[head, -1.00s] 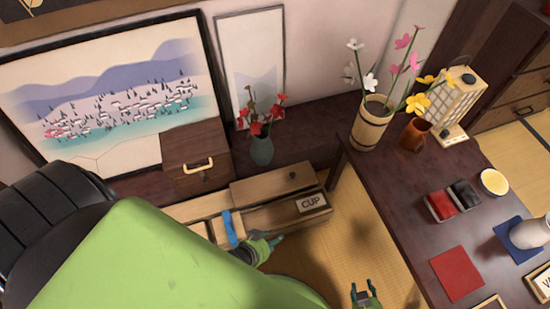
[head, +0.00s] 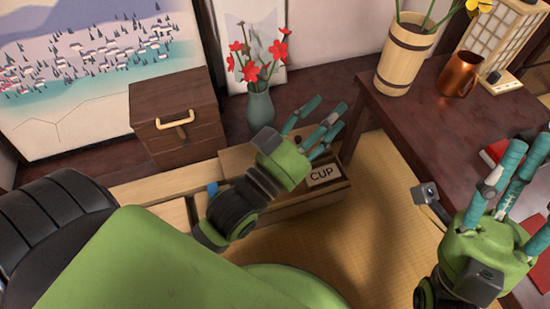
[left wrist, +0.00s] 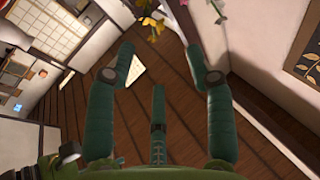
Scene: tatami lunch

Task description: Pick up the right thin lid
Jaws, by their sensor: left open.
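The wooden box (head: 290,207) labelled CUP stands low on the floor side of the dark ledge. Its right thin lid (head: 236,158) is a flat light-wood panel, mostly hidden behind my left gripper (head: 322,118) in the head view. My left gripper is open and empty, its fingers spread above the box and pointing up and right. Its open fingers also show in the left wrist view (left wrist: 157,62), with nothing between them. My right gripper (head: 524,168) is raised at the right, fingers apart and empty, before the dark table.
A brown drawer box (head: 172,108) and a vase with red flowers (head: 260,106) stand behind the box. The dark table (head: 400,130) at right bears a wooden bucket (head: 404,60), copper mug (head: 458,76) and lantern (head: 515,45). Tatami floor (head: 385,215) between is clear.

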